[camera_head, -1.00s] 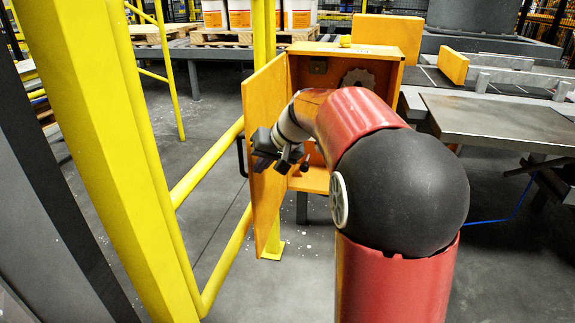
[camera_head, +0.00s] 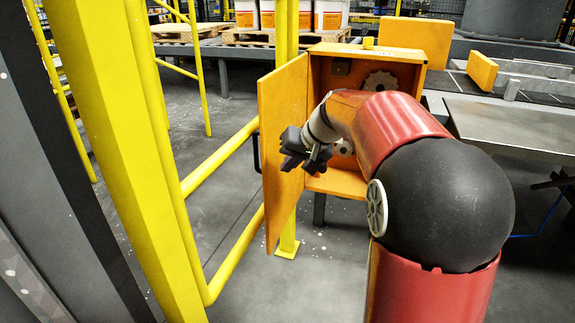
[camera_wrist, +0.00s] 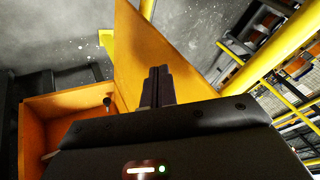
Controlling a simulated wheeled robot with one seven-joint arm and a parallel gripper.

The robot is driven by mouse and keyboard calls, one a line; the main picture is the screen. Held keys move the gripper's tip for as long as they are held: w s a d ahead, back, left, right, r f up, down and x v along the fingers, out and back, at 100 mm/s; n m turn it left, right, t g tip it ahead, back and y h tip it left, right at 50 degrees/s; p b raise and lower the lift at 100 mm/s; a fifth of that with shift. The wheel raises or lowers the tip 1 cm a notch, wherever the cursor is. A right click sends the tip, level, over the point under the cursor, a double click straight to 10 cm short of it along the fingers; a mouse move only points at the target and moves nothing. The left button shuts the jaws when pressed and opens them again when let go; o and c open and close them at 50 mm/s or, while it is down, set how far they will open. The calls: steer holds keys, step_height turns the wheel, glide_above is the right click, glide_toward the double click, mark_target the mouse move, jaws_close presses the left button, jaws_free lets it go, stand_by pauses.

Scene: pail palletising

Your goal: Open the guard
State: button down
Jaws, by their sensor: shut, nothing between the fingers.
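The guard is an orange door panel (camera_head: 282,145) hinged on the left of an orange box (camera_head: 400,60). It stands swung open to the left, and part of the box's inside shows, with a pale toothed wheel (camera_head: 381,81) in it. My gripper (camera_head: 297,160) is shut and empty, in front of the door's inner face. In the wrist view the closed fingers (camera_wrist: 157,86) overlap the door panel (camera_wrist: 180,50); I cannot tell whether they touch it. The box (camera_wrist: 70,115) is at the left there. My arm hides the lower right of the box.
A yellow post (camera_head: 120,150) and rails (camera_head: 222,160) stand close on the left. A grey metal table (camera_head: 515,127) is to the right. Pails (camera_head: 330,15) on a pallet are behind.

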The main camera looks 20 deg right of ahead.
steer(key=s+a+v, duration=0.1)
steer(key=a+v, duration=0.1)
steer(key=v, duration=0.7)
steer(key=s+a+f+h, duration=0.1)
steer(key=s+f, duration=0.3)
steer(key=s, duration=0.4)
steer(key=s+a+f+n+h, duration=0.1)
steer(key=s+f, duration=0.3)
steer(key=s, duration=0.4)
steer(key=s+a+f+h, duration=0.1)
steer(key=s+f, duration=0.3)
steer(key=s, duration=0.5)
steer(key=shift+a+n+h, duration=0.3)
steer(key=shift+a+h, duration=0.05)
steer(key=shift+h, duration=0.45)
steer(key=shift+s, duration=0.15)
